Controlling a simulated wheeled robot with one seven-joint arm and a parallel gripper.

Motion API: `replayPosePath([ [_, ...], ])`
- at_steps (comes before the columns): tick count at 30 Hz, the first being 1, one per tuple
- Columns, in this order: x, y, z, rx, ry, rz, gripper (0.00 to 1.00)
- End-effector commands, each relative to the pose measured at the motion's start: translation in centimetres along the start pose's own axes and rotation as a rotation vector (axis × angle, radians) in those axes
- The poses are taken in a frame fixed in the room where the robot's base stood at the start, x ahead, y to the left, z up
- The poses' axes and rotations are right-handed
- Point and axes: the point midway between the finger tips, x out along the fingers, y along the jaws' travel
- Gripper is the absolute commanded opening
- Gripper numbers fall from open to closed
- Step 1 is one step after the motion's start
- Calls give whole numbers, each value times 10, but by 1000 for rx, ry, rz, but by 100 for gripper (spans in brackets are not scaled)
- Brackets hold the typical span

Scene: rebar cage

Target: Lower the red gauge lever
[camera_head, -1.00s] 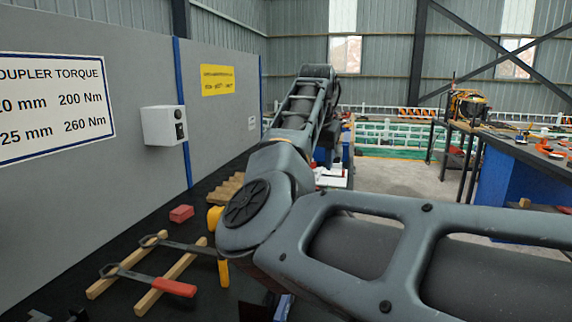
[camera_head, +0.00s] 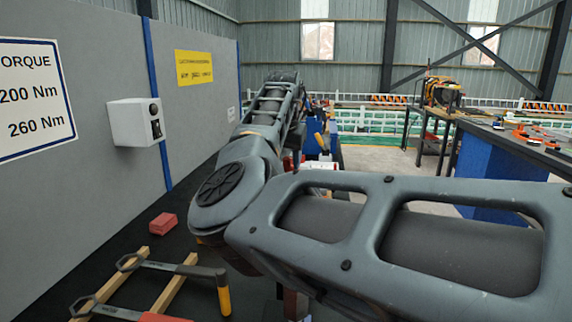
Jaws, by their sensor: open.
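I cannot make out the red gauge lever for certain. A small red and white object (camera_head: 320,164) shows partly behind my arm, near the middle of the head view, but it is too small and covered to identify. My arm's links cross the foreground and bend away toward that spot. My gripper's fingers are hidden behind my arm, so I cannot see where they stand to any lever.
At lower left, wrenches lie on wooden strips (camera_head: 172,288), near a red block (camera_head: 163,226). A grey wall with a white box (camera_head: 137,122) bounds the left.

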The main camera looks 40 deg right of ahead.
Motion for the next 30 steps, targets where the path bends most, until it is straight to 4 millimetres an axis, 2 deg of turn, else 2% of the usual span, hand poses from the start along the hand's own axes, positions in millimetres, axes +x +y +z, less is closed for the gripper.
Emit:
replayPosePath([
  [6,22,0,0,0,-1,0,48],
  [16,26,0,0,1,0,0,48],
  [30,25,0,0,0,0,0,4],
])
